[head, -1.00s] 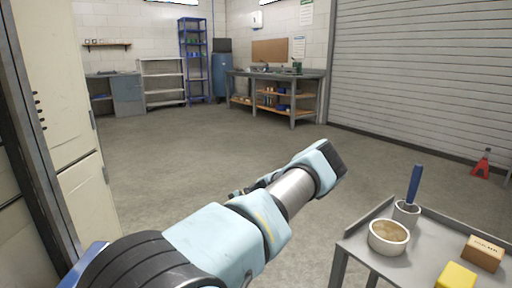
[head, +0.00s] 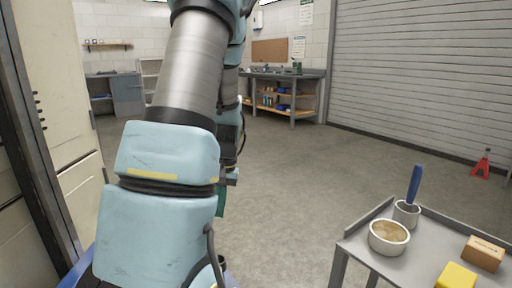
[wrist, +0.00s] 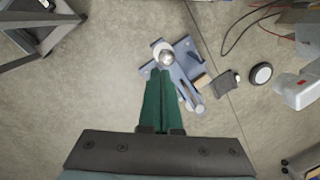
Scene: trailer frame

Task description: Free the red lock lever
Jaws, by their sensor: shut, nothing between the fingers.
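My gripper (wrist: 158,75) shows in the wrist view with its two green fingers together, empty, pointing down toward the floor area. Just beyond the fingertips is a blue-grey metal bracket (wrist: 184,66) with a round silver ball (wrist: 166,56) on it; I cannot tell whether the fingers touch it. No red lever can be made out clearly in either current view. In the head view my arm hides most of the gripper.
In the wrist view, a dark block (wrist: 228,85), a round black-rimmed disc (wrist: 261,73) and a pale machine part (wrist: 298,90) lie right of the bracket. A grey cart (head: 372,262) stands front right in the head view. A red jack stand (head: 482,165) is by the shutter.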

